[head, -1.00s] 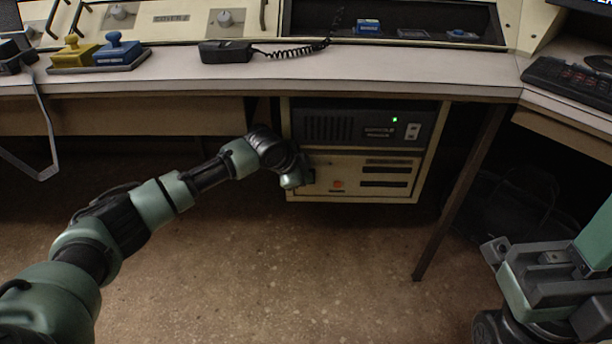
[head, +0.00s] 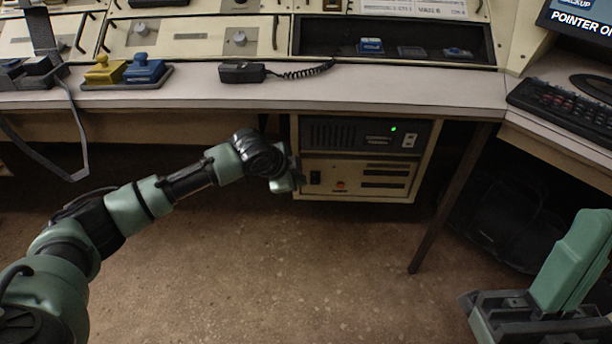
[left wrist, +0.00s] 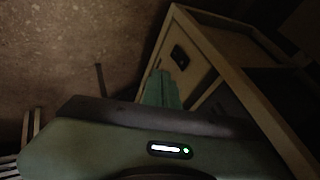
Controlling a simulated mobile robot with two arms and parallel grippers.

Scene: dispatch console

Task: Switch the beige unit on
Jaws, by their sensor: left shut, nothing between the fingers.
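The beige unit (head: 388,191) sits in the under-desk rack, below a dark unit. On its front are a black rocker switch (head: 315,177) at the left, a small orange-red spot (head: 340,185) and dark slots. I cannot tell whether the spot is lit. In the left wrist view the switch (left wrist: 180,57) is on the pale panel. My left gripper (head: 298,181) is shut and empty at the panel's left edge, just left of the switch and apart from it. Its fingers (left wrist: 162,88) also show in the left wrist view. My right gripper (head: 520,308) is at lower right, its fingers unclear.
The dark unit (head: 355,134) above has a green light and a pale switch. The rack's frame and the desk edge (head: 400,108) surround the front. A desk leg (head: 445,210) stands to the right. The floor (head: 270,270) before the rack is clear.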

